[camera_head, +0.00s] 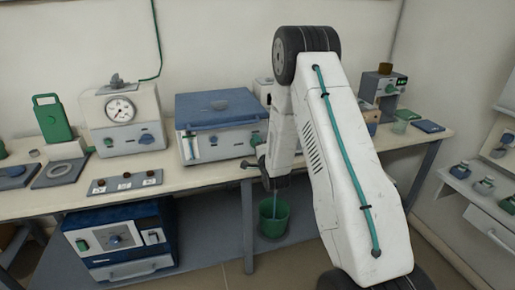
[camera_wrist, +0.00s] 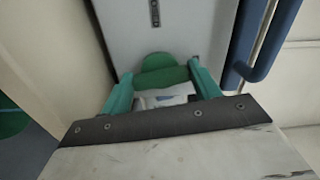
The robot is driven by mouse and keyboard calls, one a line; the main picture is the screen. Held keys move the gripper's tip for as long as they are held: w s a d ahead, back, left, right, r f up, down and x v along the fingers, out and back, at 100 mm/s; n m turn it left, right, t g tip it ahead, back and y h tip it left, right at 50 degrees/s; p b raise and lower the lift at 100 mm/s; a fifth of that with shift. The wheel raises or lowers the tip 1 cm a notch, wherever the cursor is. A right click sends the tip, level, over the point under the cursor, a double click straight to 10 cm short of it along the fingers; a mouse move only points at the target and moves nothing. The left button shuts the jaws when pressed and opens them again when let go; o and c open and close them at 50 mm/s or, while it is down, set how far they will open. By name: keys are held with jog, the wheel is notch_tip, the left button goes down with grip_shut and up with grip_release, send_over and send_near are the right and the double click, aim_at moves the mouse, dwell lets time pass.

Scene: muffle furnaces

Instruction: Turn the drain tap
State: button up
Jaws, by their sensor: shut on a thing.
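The drain tap's green handle (camera_wrist: 162,72) shows in the wrist view, against the pale front of the blue-lidded bath. My gripper (camera_wrist: 163,86) has its two teal fingers on either side of the green handle and is shut on it. In the head view the bath (camera_head: 222,112) stands on the bench, and my arm reaches down at its right end. My fingers and their hold are hidden there by my own arm. A green bucket (camera_head: 274,222) stands below the bench edge, with a thin pale bluish streak running down into it, perhaps water.
A blue handle bar (camera_wrist: 262,45) runs close to the right of my gripper in the wrist view. A gauge unit (camera_head: 123,118) stands left on the bench. A blue furnace (camera_head: 118,240) sits under it. A bench leg (camera_head: 247,225) stands left of the bucket.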

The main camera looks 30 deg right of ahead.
jog(key=shift+m, duration=0.7)
jog(key=o, duration=1)
jog(key=shift+s, duration=0.1)
jog(key=v, duration=0.7)
jog(key=shift+s+a, duration=0.2)
jog(key=shift+s, duration=0.15)
